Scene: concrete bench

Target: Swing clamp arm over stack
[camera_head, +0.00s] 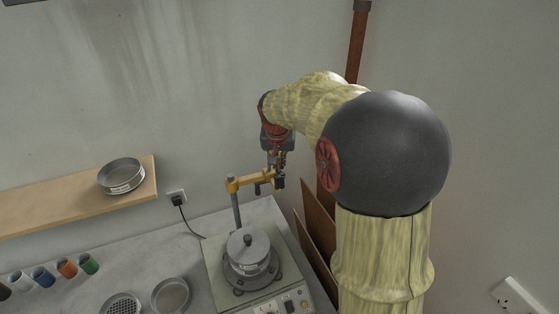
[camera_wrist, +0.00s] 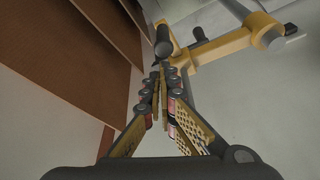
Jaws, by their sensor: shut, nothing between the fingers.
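The yellow clamp arm (camera_head: 250,180) sits on a grey upright post (camera_head: 236,212) at the back of the sieve shaker (camera_head: 228,294). It points right, and its free end carries dark fittings. The stack (camera_head: 247,262), a round metal lidded pile with a dark knob, stands on the shaker, lower and nearer in the head view. My gripper (camera_head: 277,165) is at the arm's free end. In the wrist view my gripper (camera_wrist: 161,75) is shut with nothing between its fingers, its tips close to a dark cylinder on the clamp arm (camera_wrist: 225,44). Contact is unclear.
Brown panels (camera_head: 318,222) lean beside the shaker on the right, close to my arm. A wooden shelf (camera_head: 60,205) holds a sieve (camera_head: 121,175). Coloured cups (camera_head: 66,268) and loose sieves (camera_head: 170,295) are on the bench at left. A socket with a cable (camera_head: 177,198) is behind.

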